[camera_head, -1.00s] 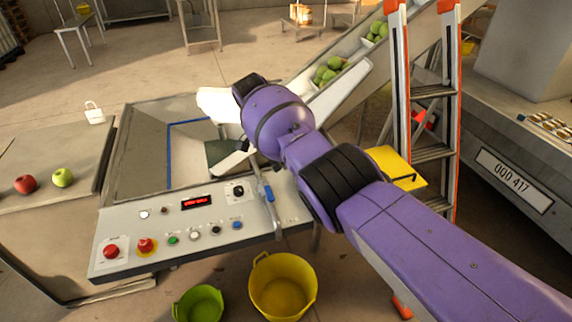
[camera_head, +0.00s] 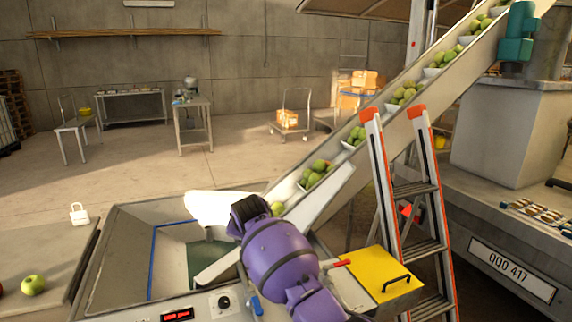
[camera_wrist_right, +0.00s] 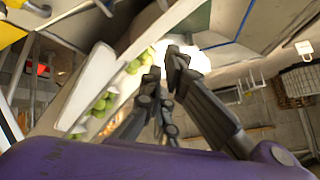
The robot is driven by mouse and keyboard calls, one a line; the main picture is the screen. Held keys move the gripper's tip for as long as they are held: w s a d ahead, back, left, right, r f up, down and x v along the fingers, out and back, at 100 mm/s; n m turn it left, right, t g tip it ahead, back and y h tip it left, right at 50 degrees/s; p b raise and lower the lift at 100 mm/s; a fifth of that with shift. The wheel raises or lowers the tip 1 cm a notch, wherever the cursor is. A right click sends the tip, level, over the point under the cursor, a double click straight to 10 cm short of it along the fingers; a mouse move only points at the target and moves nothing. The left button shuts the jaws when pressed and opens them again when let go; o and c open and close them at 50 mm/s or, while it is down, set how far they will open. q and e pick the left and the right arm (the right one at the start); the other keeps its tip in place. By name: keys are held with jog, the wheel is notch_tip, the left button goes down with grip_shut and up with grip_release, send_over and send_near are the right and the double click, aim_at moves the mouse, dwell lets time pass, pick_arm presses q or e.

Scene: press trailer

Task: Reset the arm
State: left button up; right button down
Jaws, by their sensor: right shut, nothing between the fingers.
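My purple right arm (camera_head: 280,258) reaches in from the bottom of the head view, over the edge of the press trailer's control panel (camera_head: 205,304). Its wrist is in front of the hopper (camera_head: 105,262) and the foot of the conveyor (camera_head: 325,203). Its fingers are hidden behind the wrist there. In the right wrist view the gripper (camera_wrist_right: 170,58) shows dark fingers together at the tips, with nothing between them. My left gripper is in neither view.
A ladder (camera_head: 425,188) with orange rail ends stands right of the arm, by a yellow panel with a handle (camera_head: 378,272). Green fruit (camera_head: 318,172) lies on the conveyor. A padlock (camera_head: 79,214) and a green apple (camera_head: 33,285) are on the left. Open floor lies behind.

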jog(key=s+d+f+n+t+y, duration=0.1)
jog(key=s+d+f+n+t, duration=0.3)
jog(key=s+d+f, duration=1.5)
jog(key=s+d+f+g+h, duration=0.1)
jog(key=s+d+f, duration=0.3)
jog(key=s, duration=0.8)
jog(key=s+d+f+m+g+h, duration=0.1)
jog(key=s+d+f, duration=0.3)
jog(key=s, duration=0.9)
jog(key=s+d+f+g, duration=0.2)
jog(key=s+d+f, duration=0.2)
jog(key=s, duration=0.9)
jog(key=shift+s+d+f+h, duration=0.25)
jog(key=shift+f+h, duration=0.15)
jog(key=shift+f, duration=0.55)
